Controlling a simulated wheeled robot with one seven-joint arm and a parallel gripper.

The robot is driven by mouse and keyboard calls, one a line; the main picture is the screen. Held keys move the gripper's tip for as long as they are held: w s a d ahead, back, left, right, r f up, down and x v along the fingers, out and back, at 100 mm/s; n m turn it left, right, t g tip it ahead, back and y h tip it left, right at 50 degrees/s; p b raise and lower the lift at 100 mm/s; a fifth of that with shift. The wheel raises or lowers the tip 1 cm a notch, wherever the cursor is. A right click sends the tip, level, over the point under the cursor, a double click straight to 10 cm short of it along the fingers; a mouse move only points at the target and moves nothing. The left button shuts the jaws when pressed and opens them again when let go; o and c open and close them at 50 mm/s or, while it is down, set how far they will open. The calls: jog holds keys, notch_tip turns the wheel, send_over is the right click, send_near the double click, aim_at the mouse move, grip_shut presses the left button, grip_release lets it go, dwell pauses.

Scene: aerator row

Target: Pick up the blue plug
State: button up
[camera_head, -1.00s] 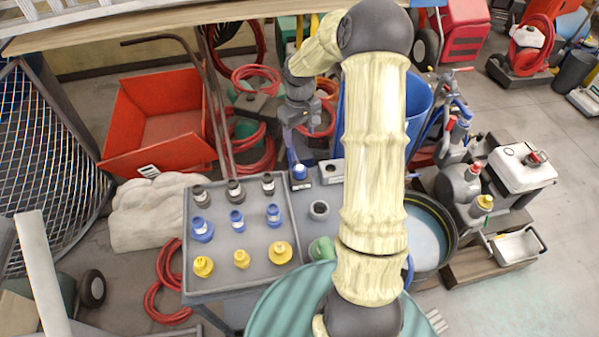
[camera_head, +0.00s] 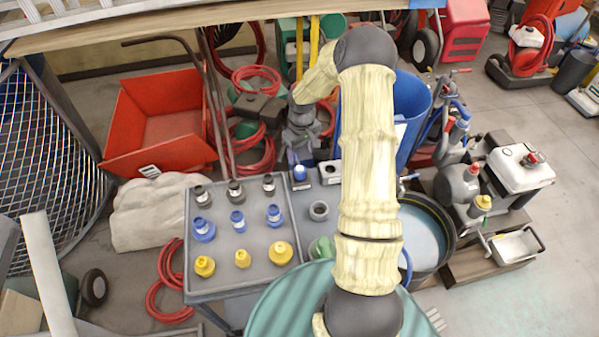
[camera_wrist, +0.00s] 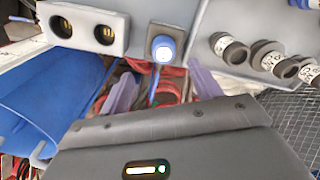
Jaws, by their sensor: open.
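A blue plug (camera_head: 299,173) with a pale top stands in a small dark grey block at the tray's far right corner. It also shows in the wrist view (camera_wrist: 163,49), top centre. Several other blue plugs (camera_head: 237,222) stand in the middle row on the grey tray (camera_head: 262,240). My gripper (camera_head: 297,158) is just beyond the plug in the block, pointing down, partly hard to make out. In the wrist view my gripper (camera_wrist: 163,72) is open, its two pale purple fingers apart. The plug appears between and beyond the fingertips, and nothing is held.
A light grey block with two sockets (camera_wrist: 86,27) stands beside the plug. Dark-topped plugs (camera_head: 234,191) and yellow plugs (camera_head: 242,258) stand on the tray. A grey ring-like part (camera_head: 319,210) is at right.

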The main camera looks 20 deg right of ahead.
aim_at(300, 168)
jog(key=shift+f, duration=1.95)
jog(key=shift+f+p, duration=0.15)
jog(key=shift+p, duration=0.15)
jog(key=shift+a+f+p, duration=0.2)
jog(key=shift+f+p, duration=0.2)
jog(key=shift+f, duration=0.85)
jog(key=shift+a+f+p, duration=0.15)
jog(key=shift+f+p, duration=0.25)
jog(key=shift+f, duration=0.85)
jog(key=c, duration=1.1)
jog(key=shift+r, duration=0.2)
notch_tip(300, 168, up, 10)
jog(key=shift+f+b, duration=0.15)
jog(key=shift+b, duration=0.85)
